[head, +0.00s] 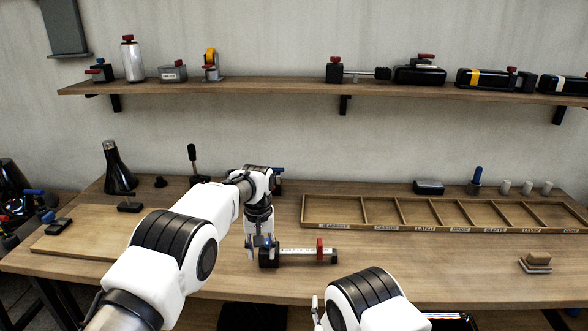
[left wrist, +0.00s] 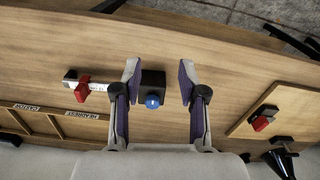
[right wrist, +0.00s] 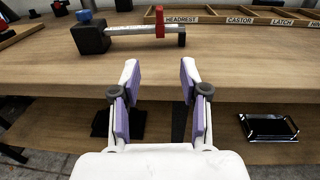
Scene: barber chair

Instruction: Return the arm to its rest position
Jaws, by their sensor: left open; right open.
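My left arm (head: 180,250) reaches over the bench from the left. Its gripper (left wrist: 159,72) is open and empty, with one finger on each side of a black block (left wrist: 153,84) with a blue knob. Whether the fingers touch the block I cannot tell. A silver rod with a red slider (head: 320,247) runs from the block and lies on the bench; it also shows in the right wrist view (right wrist: 159,22). My right gripper (right wrist: 159,72) is open and empty, short of the bench's front edge. In the head view its arm (head: 368,298) shows at the bottom, the gripper mostly hidden.
A labelled wooden tray (head: 420,228) with several compartments lies on the right of the bench (head: 400,275). A pale board (head: 85,232) lies at the left. A dark bottle (head: 118,170) stands behind it. A wall shelf (head: 290,88) holds several parts. A dark tray (right wrist: 268,127) sits below the bench top.

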